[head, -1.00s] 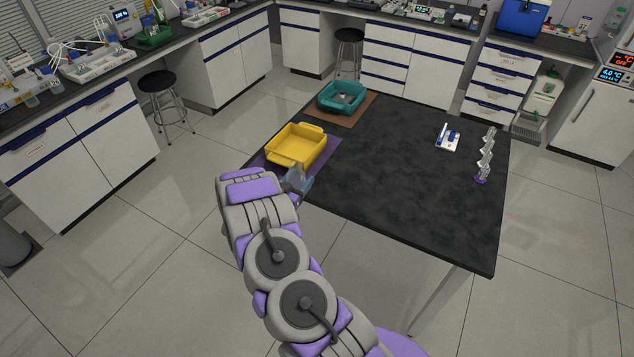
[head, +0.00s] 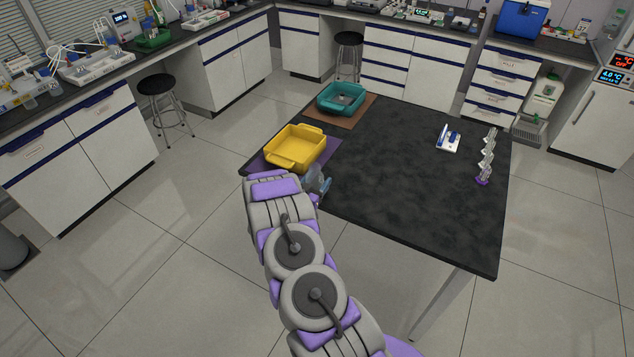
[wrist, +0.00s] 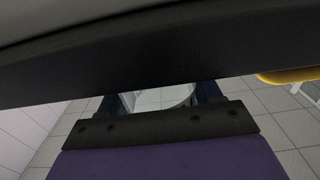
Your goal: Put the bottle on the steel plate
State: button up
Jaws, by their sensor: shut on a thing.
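My gripper (head: 318,184) is at the near left edge of the table, just in front of the yellow tray. It is shut on a clear, bluish thing, likely the bottle (wrist: 165,98), which shows only in part between the fingers in the wrist view. My own arm hides much of the gripper in the head view. A small white and blue device (head: 449,139) stands on the right part of the table. I cannot tell whether its flat top is the steel plate.
A yellow tray (head: 294,163) sits on a purple mat at the table's left. A teal tray (head: 342,110) with something small inside sits on a brown mat behind it. A clear rack with a purple base (head: 482,182) stands at the right. The dark tabletop (head: 390,170) between is bare.

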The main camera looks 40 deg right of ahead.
jog(key=o, duration=1.2)
jog(key=shift+c, duration=0.2)
